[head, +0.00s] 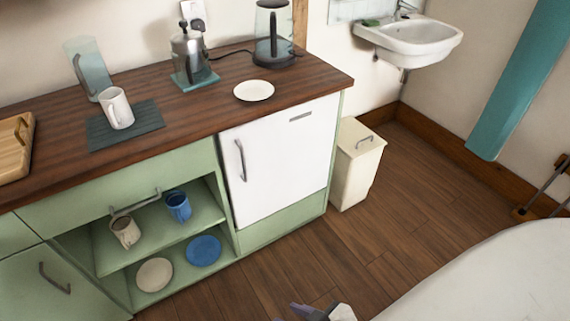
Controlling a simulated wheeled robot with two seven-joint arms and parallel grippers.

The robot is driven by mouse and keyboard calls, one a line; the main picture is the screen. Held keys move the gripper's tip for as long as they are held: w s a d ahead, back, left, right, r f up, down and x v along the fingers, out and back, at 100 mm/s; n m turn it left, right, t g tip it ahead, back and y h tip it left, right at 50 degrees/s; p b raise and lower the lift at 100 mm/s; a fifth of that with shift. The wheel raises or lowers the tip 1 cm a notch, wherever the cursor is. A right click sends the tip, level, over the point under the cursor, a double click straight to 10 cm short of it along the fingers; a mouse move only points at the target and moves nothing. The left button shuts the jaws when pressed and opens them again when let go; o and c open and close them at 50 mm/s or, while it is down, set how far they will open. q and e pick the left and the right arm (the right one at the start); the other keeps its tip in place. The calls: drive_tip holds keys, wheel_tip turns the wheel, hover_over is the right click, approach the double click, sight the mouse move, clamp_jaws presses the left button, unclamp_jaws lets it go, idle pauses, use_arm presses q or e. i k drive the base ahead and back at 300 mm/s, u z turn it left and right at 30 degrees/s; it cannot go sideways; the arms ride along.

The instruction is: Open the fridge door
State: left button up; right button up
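The white fridge door (280,160) is set under the right end of the wooden counter and looks shut, flush with the cabinet front. Its grey vertical bar handle (240,160) is on the door's left side, and a small grey badge is near the top right. What seems to be my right gripper (303,311) just enters at the bottom edge of the head view, below and apart from the door. Only its tip part shows, so its opening cannot be judged. My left gripper is out of view. Nothing touches the handle.
A cream bin (357,164) stands right of the fridge. An open green shelf (160,231) with mugs and plates is left. A plate (254,90) lies on the counter above. Wooden floor (330,256) is clear in front; a white rounded surface (490,280) fills the lower right.

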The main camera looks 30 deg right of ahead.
sight(271, 163)
drive_tip(key=u, duration=0.4)
drive_tip(key=k, duration=0.5)
drive_tip(key=u, duration=1)
drive_tip(key=i, duration=0.5)
drive_tip(key=z, duration=0.75)
drive_tip(key=i, duration=0.7)
drive_tip(key=z, duration=0.8)
